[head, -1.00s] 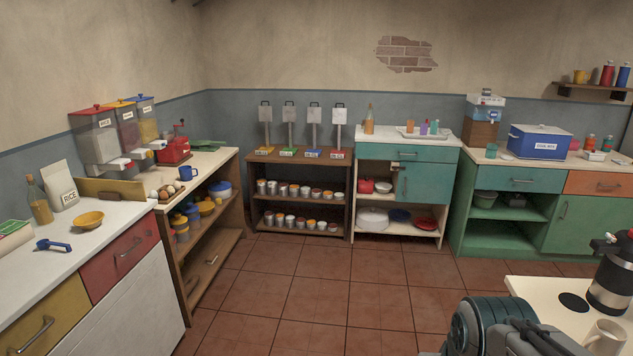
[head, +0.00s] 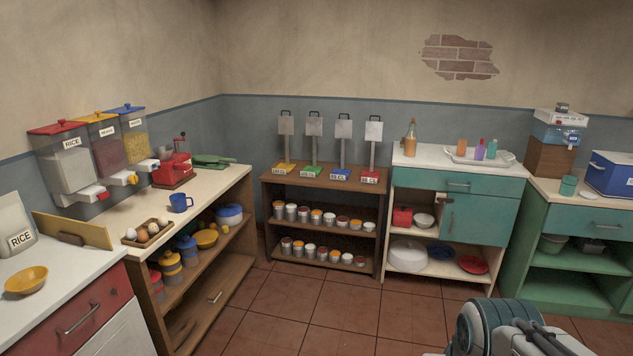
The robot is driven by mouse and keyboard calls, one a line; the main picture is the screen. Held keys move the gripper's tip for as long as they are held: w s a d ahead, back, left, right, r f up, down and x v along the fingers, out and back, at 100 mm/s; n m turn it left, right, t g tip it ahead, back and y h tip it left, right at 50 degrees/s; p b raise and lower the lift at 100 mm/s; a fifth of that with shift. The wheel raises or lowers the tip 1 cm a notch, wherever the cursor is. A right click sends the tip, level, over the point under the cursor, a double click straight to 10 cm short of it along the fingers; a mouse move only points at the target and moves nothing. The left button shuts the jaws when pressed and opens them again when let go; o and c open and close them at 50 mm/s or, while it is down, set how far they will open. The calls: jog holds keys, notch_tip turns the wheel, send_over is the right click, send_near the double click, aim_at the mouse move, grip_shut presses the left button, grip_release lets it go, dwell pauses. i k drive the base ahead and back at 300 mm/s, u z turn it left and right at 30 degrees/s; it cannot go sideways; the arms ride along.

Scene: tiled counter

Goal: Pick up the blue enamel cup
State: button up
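The blue enamel cup (head: 180,202) stands upright on the wooden-edged counter (head: 215,186) at the left, with its handle to the right. It is just in front of the red grinder (head: 173,168) and to the right of the egg tray (head: 148,234). Part of my arm shows at the bottom right, far from the cup. My gripper's fingers are not in the frame.
Three dispensers (head: 102,150) with red, yellow and blue lids hang behind the counter. A green thing (head: 212,161) lies at its back. A yellow bowl (head: 27,280) sits on the nearer white counter. The tiled floor (head: 290,312) ahead is clear.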

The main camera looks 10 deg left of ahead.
aim_at(178, 200)
jog(key=u, duration=0.2)
jog(key=i, duration=1.55)
jog(key=u, duration=0.75)
jog(key=i, duration=1.9)
jog(key=u, duration=0.55)
jog(key=i, duration=0.85)
jog(key=u, duration=0.2)
